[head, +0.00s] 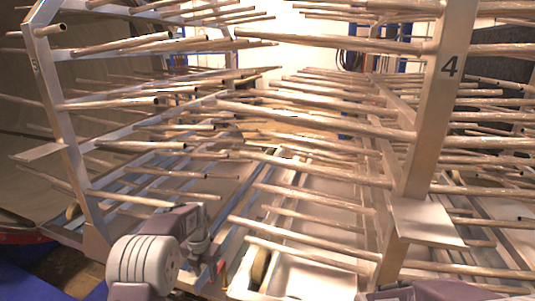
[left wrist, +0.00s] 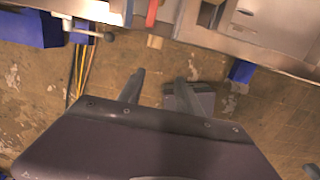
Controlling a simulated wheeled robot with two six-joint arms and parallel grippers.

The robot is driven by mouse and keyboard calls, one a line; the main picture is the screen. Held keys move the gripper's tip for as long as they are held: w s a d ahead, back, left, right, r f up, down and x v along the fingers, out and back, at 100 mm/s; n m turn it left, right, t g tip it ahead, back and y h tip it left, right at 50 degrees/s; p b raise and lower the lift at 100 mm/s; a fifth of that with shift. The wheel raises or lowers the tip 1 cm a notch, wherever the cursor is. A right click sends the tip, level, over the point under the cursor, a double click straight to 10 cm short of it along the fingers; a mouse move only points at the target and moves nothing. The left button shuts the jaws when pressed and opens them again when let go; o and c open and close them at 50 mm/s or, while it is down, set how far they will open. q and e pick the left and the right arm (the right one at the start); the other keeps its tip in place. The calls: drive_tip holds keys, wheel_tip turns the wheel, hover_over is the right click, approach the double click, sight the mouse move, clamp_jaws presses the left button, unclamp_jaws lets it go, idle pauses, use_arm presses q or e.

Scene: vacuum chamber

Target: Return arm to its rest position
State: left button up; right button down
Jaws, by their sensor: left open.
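My left arm comes in at the bottom of the head view, with a ridged grey joint and a purple-grey wrist, in front of the rack. My left gripper shows in the left wrist view (left wrist: 160,82), where its two dark fingers stand apart with nothing between them, over a worn brown floor (left wrist: 210,125). A purple-grey part of my right arm shows at the bottom right edge of the head view; its gripper is out of view.
A rack with many metal rods (head: 315,130) fills the head view. Its post marked 4 (head: 438,110) stands right, and another post (head: 60,120) left. The left wrist view shows a metal frame (left wrist: 255,25), blue parts (left wrist: 30,28) and yellow cables (left wrist: 82,72).

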use_arm(q)
drive_tip(key=s+d+r+m+p, duration=0.25)
drive_tip(key=s+r+m, duration=0.45)
drive_tip(key=s+r, duration=0.4)
drive_tip(key=s+f+m+p, duration=0.1)
drive_tip(key=s+f+m, duration=0.2)
drive_tip(key=s+m, duration=0.4)
drive_tip(key=s+f+m, duration=0.3)
drive_tip(key=s+m, duration=0.5)
drive_tip(key=m, duration=1)
drive_tip(key=shift+a+p, duration=0.35)
